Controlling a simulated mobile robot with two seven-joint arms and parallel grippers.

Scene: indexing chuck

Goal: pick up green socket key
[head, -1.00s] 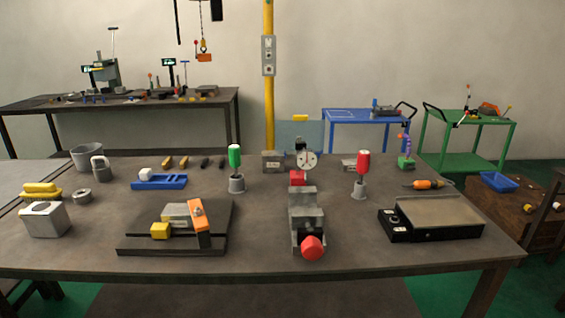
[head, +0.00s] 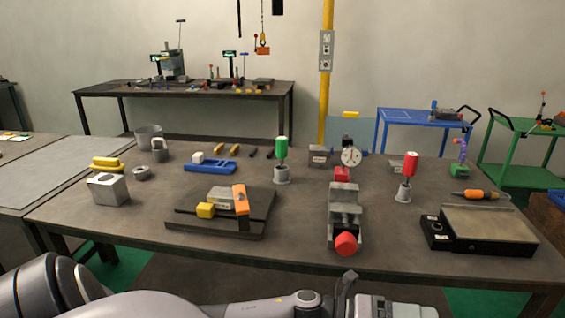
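The green socket key (head: 281,149) stands upright in a grey round holder (head: 282,175) near the middle of the table. A similar key with a red handle (head: 410,164) stands in its own grey holder (head: 404,193) to the right. My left arm comes in from the left along the bottom edge. My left gripper (head: 385,306) is at the bottom, in front of the table and well away from the green key. It is partly cut off, and its opening is not clear. My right gripper is out of view.
A grey vise-like device with a red knob (head: 346,244) and a dial gauge (head: 351,157) stand right of the green key. A dark fixture plate (head: 190,226) with an orange lever lies in front. A blue tray (head: 211,167) sits to the left.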

